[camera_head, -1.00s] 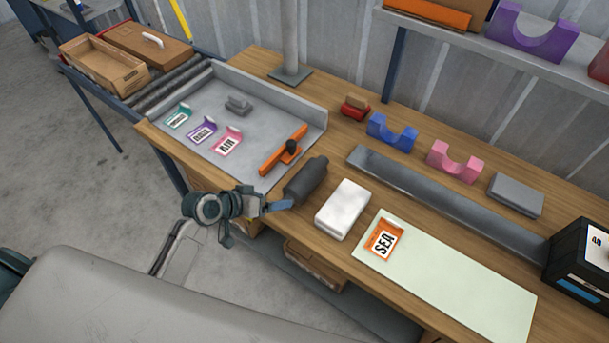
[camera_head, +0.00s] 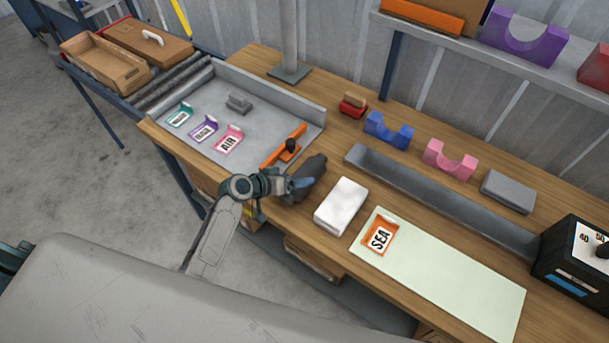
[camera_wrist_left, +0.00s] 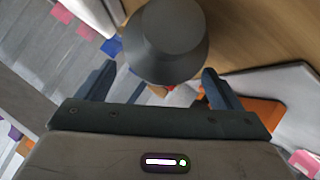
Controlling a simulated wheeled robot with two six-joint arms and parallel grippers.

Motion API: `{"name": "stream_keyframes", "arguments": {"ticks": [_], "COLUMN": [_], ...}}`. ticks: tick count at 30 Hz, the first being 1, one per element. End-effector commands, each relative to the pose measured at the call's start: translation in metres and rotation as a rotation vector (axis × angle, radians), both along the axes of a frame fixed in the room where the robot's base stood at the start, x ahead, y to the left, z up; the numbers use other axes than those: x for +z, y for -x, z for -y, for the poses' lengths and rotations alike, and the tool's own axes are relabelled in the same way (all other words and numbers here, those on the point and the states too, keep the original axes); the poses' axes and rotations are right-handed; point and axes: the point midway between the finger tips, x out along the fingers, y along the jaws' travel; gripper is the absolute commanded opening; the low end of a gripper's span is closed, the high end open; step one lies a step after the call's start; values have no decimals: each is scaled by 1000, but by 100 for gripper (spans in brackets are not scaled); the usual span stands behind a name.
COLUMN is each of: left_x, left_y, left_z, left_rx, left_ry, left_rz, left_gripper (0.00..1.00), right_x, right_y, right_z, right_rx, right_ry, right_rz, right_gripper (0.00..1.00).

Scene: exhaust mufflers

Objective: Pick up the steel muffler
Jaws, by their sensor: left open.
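The steel muffler (camera_head: 310,172) is a dark grey cylinder with a tapered end, lying on the wooden bench between the grey tray and a white block. In the left wrist view the muffler (camera_wrist_left: 168,42) shows close up, its round tapered end facing the camera between the two fingers. My left gripper (camera_head: 298,184) is open at the near end of the muffler and partly covers it in the head view. In the left wrist view its fingers (camera_wrist_left: 158,82) stand apart on either side of the muffler. I cannot tell whether they touch it. My right gripper is in neither view.
The white block (camera_head: 341,205) lies close to the muffler's right. A pale mat (camera_head: 450,275) with an orange SEA card (camera_head: 380,236) is further right. Blue (camera_head: 388,132) and pink (camera_head: 449,160) cradles stand behind.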

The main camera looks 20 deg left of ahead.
Motion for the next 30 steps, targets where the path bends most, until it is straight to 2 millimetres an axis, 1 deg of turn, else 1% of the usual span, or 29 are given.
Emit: {"name": "stream_keyframes", "arguments": {"ticks": [1,6,14,15,17,18,20,21,23,24,30], "left_x": [0,-9,-12,-12,-12,-12,-12,-12,-12,-12,-11], "left_y": [-5,-14,-16,-16,-16,-16,-16,-16,-16,-16,-16], "left_z": [3,11,12,12,12,12,12,12,12,12,12], "left_rx": [2,0,1,1,1,0,0,0,0,0,0], "left_ry": [2,1,-1,-1,-1,-1,-1,-1,-1,-1,-1], "left_rz": [0,-1,1,1,1,0,0,0,0,0,3], "left_gripper": [87,87,87,83,71,63,52,44,32,24,24], "right_x": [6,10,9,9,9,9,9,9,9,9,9], "right_y": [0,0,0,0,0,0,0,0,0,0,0], "right_z": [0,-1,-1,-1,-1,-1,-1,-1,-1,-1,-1], "right_rx": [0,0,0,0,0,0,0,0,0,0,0], "right_ry": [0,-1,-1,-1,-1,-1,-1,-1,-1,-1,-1], "right_rz": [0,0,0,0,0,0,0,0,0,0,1], "right_gripper": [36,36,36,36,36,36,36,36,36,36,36]}}
